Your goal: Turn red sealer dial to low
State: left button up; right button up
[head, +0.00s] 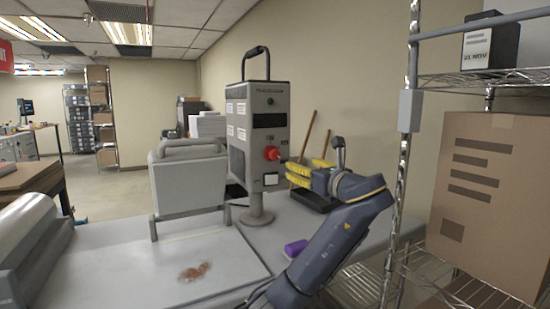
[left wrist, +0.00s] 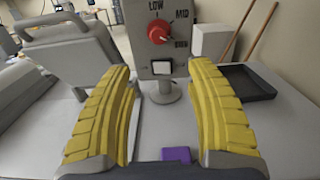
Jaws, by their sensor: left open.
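The red sealer dial (head: 272,153) is on the front of the grey sealer control box (head: 262,100). In the left wrist view the red dial (left wrist: 158,32) has LOW at its upper left, MID at its upper right and a partly readable label at its lower right. I cannot tell surely which label its pointer faces. My left gripper (head: 300,172) has yellow ribbed fingers and points at the box from the right, just short of the dial. In the left wrist view the left gripper (left wrist: 160,70) is open and empty, with the dial ahead between and above its fingertips. My right gripper is not in view.
A white square button (left wrist: 162,67) sits below the dial. A purple item (head: 295,248) lies on the grey bench under my left arm. A dark tray (head: 312,201) is behind the gripper. A wire shelf with a cardboard box (head: 492,190) stands at the right.

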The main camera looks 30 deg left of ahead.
aim_at(276, 156)
pick_arm(q)
jog(key=x, duration=1.7)
jog(key=shift+a, duration=0.35)
jog(key=shift+c, duration=0.4)
